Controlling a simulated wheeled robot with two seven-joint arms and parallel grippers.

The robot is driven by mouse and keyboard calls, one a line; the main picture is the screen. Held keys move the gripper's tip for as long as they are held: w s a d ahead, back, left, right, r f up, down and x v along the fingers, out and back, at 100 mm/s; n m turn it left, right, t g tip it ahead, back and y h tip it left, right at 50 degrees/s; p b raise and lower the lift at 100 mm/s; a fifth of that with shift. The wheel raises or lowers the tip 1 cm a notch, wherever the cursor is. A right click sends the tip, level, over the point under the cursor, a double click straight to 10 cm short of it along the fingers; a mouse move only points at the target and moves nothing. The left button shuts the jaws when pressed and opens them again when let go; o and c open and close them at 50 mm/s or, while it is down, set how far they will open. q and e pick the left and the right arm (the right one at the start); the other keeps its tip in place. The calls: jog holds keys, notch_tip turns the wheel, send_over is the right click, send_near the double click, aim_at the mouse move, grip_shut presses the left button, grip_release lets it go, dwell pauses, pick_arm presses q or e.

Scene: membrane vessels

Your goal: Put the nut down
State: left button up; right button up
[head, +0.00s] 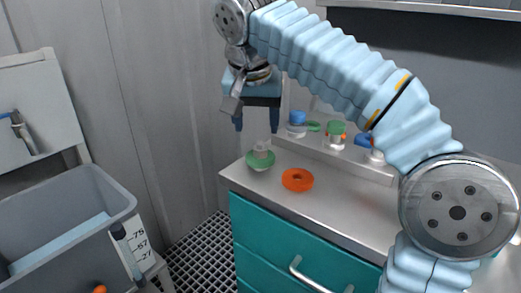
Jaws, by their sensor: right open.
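An orange ring-shaped nut (299,186) lies flat on the grey worktop (340,205), near its left end. My right gripper (256,126) hangs above and to the left of the nut, with its two blue fingers pointing down and spread apart. Nothing shows between the fingers, and the gripper is clear of the nut. My left gripper is out of view.
A green round base (260,163) with a pale stem stands below my right gripper, left of the nut. Blue- and green-topped fittings (335,129) line the back ledge. Teal drawers (265,240) are below. A grey bin (75,228) stands at left.

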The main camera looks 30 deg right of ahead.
aim_at(260, 143)
jog(key=x, duration=0.6)
jog(key=shift+s+d+f, duration=0.2)
jog(key=shift+f, duration=0.2)
grip_shut()
jog(key=shift+r, duration=0.1)
